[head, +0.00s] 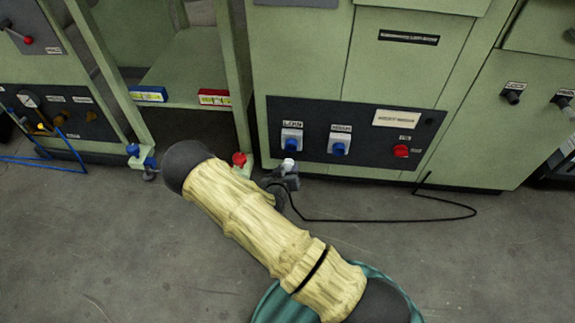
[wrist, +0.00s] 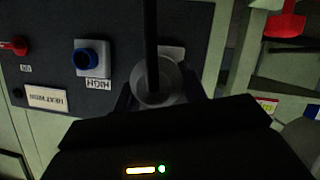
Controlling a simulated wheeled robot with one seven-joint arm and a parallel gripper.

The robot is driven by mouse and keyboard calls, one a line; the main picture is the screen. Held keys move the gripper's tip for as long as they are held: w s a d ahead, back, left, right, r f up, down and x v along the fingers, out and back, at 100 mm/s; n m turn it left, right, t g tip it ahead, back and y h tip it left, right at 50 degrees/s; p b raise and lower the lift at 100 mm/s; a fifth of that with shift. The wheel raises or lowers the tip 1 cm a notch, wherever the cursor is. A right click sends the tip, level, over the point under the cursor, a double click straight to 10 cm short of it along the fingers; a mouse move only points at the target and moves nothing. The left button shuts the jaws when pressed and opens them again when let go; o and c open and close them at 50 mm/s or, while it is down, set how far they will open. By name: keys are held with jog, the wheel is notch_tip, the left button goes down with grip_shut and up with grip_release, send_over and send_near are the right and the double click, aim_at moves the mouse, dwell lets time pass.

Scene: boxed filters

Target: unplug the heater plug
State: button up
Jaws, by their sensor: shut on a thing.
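The heater plug is a grey round body (wrist: 158,84) with a black cable, held between the jaws of my gripper (wrist: 155,98) in the wrist view. In the head view my gripper (head: 284,180) is low in front of the dark panel, with the plug's pale end (head: 289,163) just below the left socket (head: 291,140). That socket's blue face shows, and the plug looks apart from it. The right socket (head: 339,144), labelled HIGH in the wrist view (wrist: 92,58), holds no plug. The plug's front is hidden in the wrist view.
The black cable (head: 400,220) loops over the floor to the right and back to the cabinet. A red knob (head: 401,151) sits right of the sockets. Blue and red boxes (head: 148,94) (head: 214,97) stand on a shelf at left.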

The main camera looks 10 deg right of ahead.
jog(key=s+a+p, duration=0.1)
jog(key=s+a, duration=0.1)
jog(key=s, duration=0.4)
dwell(0.6)
